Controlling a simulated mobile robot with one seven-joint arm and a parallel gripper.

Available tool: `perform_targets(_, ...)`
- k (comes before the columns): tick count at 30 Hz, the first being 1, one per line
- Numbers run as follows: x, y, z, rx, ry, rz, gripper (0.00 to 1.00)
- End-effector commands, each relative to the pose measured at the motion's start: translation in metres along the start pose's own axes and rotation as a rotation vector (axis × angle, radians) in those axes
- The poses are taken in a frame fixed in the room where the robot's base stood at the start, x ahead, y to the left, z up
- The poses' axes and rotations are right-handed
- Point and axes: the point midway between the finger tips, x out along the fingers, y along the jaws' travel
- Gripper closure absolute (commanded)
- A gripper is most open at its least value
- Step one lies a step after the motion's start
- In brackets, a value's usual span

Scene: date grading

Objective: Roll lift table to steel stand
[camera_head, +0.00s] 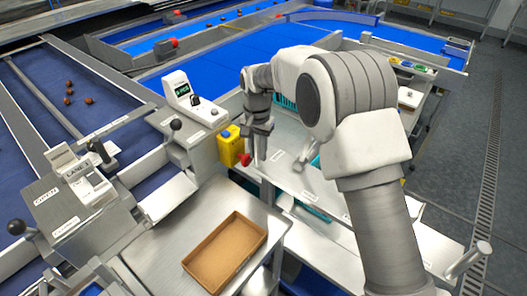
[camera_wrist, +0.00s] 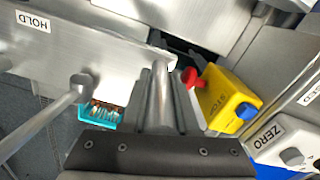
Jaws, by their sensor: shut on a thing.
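My gripper (camera_head: 258,133) points down beside the yellow stop box, at the left end of a steel tabletop (camera_head: 290,178). In the wrist view my gripper (camera_wrist: 163,100) is shut on a grey round-ended bar (camera_wrist: 160,80), which looks like a handle. The steel top with a HOLD label (camera_wrist: 75,45) lies just beyond it. A second grey bar with a round end (camera_wrist: 80,85) is to the left. A lower steel table (camera_head: 258,212) stands at the front. I cannot tell for sure which is the lift table and which the steel stand.
A cardboard tray (camera_head: 226,250) lies on the front steel table. The yellow stop box (camera_head: 231,146) with its red button (camera_wrist: 190,77) is close to my gripper. A scale display (camera_head: 180,92) and lane machine (camera_head: 85,195) are left. Grey floor (camera_head: 455,165) is open at right.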

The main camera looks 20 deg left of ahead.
Motion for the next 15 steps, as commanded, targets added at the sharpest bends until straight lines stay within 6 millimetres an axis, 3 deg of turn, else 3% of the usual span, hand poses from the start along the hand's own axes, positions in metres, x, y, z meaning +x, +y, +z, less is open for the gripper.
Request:
perform_targets(14,-0.0033,-0.0058,-0.0031,-0.001,0.011,-0.007,1.00)
perform_targets(15,-0.0034,-0.0060,-0.0030,-0.001,0.012,-0.008,0.66)
